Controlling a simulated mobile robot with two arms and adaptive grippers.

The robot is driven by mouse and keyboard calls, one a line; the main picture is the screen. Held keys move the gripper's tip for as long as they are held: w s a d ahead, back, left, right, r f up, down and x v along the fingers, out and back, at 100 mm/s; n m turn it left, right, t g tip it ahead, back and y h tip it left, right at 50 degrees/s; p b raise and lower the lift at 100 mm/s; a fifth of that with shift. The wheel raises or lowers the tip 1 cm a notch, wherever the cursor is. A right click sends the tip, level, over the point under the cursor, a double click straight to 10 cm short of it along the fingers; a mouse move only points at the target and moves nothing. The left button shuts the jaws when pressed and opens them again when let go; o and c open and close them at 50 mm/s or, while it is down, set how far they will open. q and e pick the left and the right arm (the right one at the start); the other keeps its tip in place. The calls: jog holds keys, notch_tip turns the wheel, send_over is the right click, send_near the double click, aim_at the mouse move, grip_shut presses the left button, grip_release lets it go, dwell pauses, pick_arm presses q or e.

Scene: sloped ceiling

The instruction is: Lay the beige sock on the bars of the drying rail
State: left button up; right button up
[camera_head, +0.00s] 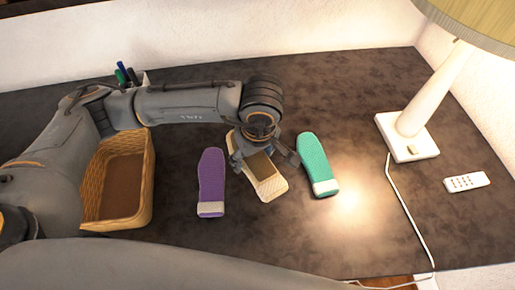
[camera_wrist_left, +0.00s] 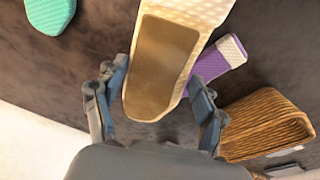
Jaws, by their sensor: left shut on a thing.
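The beige sock (camera_head: 271,187) has a pale ribbed cuff and a brown patch on its upper face. It lies under my left gripper (camera_head: 265,160), between a purple sock and a green sock. In the left wrist view the beige sock (camera_wrist_left: 165,62) sits between the two fingers of the left gripper (camera_wrist_left: 158,82), which is shut on it. I cannot tell whether the sock touches the table or is just above it. No drying rail shows in either view. My right gripper is not in view.
The purple sock (camera_head: 211,182) and green sock (camera_head: 318,165) lie close on either side. A wicker basket (camera_head: 146,190) stands left, with pens (camera_head: 125,74) behind. A lamp (camera_head: 408,140), its cord and a remote (camera_head: 466,182) are right. The dark table (camera_head: 345,85) is clear at the back.

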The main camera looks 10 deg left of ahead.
aim_at(248, 175)
pick_arm(q)
jog(key=s, duration=0.1)
jog(key=s+r, duration=0.1)
jog(key=s, duration=0.1)
jog(key=s+r+b, duration=0.1)
jog(key=shift+s+d, duration=0.15)
jog(key=shift+s, duration=0.15)
jog(key=w+a+r+m+h, duration=0.1)
jog(key=a+r+m, duration=0.1)
jog(key=a+m, duration=0.7)
jog(key=shift+w+a+r+t, duration=0.2)
jog(key=shift+w+r+t, duration=0.05)
jog(key=shift+w+t, duration=0.05)
jog(key=shift+f, duration=0.1)
